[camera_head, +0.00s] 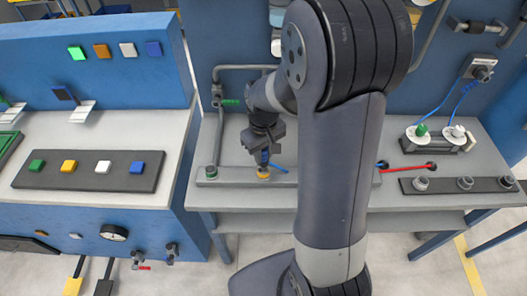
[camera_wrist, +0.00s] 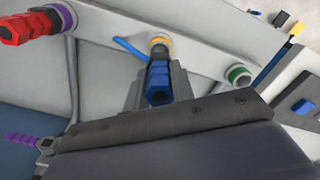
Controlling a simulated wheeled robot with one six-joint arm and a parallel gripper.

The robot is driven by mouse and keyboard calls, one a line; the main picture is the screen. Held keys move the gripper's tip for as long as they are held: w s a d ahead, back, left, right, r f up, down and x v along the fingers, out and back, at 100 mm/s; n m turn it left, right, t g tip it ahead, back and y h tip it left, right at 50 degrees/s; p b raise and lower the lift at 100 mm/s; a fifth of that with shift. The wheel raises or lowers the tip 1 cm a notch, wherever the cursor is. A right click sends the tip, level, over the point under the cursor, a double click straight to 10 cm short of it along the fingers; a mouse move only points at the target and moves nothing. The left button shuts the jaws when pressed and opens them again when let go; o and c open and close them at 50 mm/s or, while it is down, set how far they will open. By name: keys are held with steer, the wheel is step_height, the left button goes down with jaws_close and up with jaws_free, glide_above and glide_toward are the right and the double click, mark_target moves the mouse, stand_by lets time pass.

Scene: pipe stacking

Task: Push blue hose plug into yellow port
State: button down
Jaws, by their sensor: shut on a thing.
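My gripper (camera_wrist: 158,90) is shut on the blue hose plug (camera_wrist: 158,84), which shows in the middle of the wrist view. The yellow port (camera_wrist: 158,41) is a yellow ring on the grey bar, right at the far end of the plug. In the head view the yellow port (camera_head: 263,173) sits just below my gripper (camera_head: 264,152). The plug's tip is at or very near the port; I cannot tell whether it is inside. A blue hose (camera_wrist: 130,47) runs off beside the port.
A red plug (camera_wrist: 22,28) sits in a purple-ringed port (camera_wrist: 60,14) on the same bar (camera_wrist: 105,30). A green-ringed port (camera_wrist: 238,75) is on the other side. A pipe (camera_head: 217,130) rises behind the left end of the bar. My arm hides part of the bench.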

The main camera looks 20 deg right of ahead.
mark_target(264, 160)
steer(key=shift+f+b, duration=0.65)
steer(key=shift+f, duration=0.15)
stand_by(0.6)
steer(key=shift+f, duration=0.35)
steer(key=shift+f+b, duration=0.55)
steer(key=shift+b, duration=0.1)
steer(key=shift+r, duration=0.1)
steer(key=c, duration=1.1)
jaws_free()
step_height(264, 160, up, 11)
steer(key=shift+f, duration=0.1)
steer(key=shift+f, duration=0.1)
